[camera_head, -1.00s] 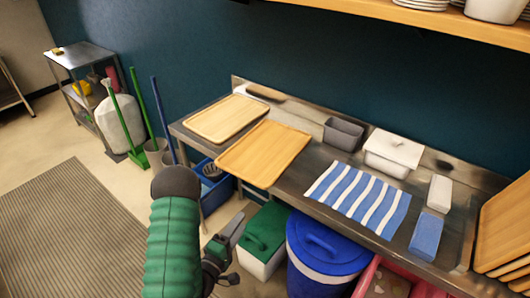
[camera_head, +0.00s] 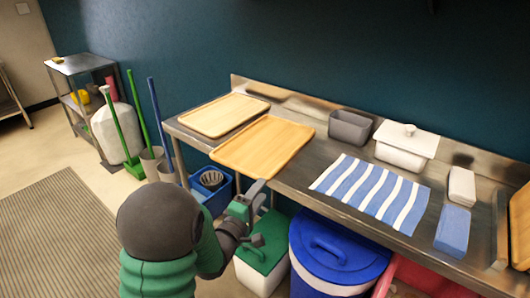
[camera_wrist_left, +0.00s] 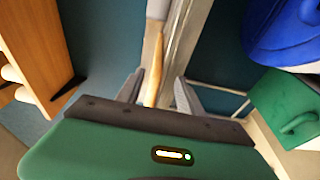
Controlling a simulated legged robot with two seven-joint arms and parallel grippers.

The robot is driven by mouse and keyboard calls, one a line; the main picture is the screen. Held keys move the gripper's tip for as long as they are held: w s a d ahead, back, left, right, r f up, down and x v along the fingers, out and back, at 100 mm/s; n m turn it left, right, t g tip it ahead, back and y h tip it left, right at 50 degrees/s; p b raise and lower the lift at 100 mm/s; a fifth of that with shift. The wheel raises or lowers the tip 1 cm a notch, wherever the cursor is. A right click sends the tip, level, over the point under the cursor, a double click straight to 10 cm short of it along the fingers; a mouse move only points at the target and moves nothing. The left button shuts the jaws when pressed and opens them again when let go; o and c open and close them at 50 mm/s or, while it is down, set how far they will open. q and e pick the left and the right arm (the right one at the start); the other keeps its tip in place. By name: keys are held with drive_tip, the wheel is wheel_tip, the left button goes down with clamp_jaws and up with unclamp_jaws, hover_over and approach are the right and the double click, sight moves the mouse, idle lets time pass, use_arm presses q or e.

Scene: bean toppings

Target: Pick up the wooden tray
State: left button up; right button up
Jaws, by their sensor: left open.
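A light wooden tray (camera_head: 265,145) lies on the steel counter, its near-left edge sticking out past the front edge. A second wooden tray (camera_head: 223,115) lies flat to its left. My left gripper (camera_head: 260,190) is open, just below and in front of the first tray's overhanging edge, apparently apart from it. In the left wrist view a thin wooden edge (camera_wrist_left: 154,75) shows edge-on between the open fingers of my left gripper (camera_wrist_left: 158,90); I cannot tell whether they touch it. My right gripper is out of view.
The counter (camera_head: 300,185) also holds a grey bin (camera_head: 350,129), a white lidded box (camera_head: 405,147), a striped cloth (camera_head: 370,192) and a blue block (camera_head: 453,230). More trays (camera_head: 520,225) stand at right. Below are a green-lidded bin (camera_head: 262,252) and a blue-lidded bin (camera_head: 335,250).

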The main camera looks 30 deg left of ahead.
sight(269, 181)
use_arm(q)
drive_tip(key=w, duration=0.4)
drive_tip(key=shift+w+a+r, duration=0.1)
drive_tip(key=shift+w+a, duration=0.1)
drive_tip(key=shift+a, duration=0.3)
drive_tip(key=shift+c, duration=0.6)
drive_tip(key=shift+s, duration=0.1)
drive_tip(key=shift+c, duration=1.1)
drive_tip(key=shift+d+r, duration=0.1)
drive_tip(key=shift+d, duration=0.45)
clamp_jaws()
drive_tip(key=shift+a, duration=0.2)
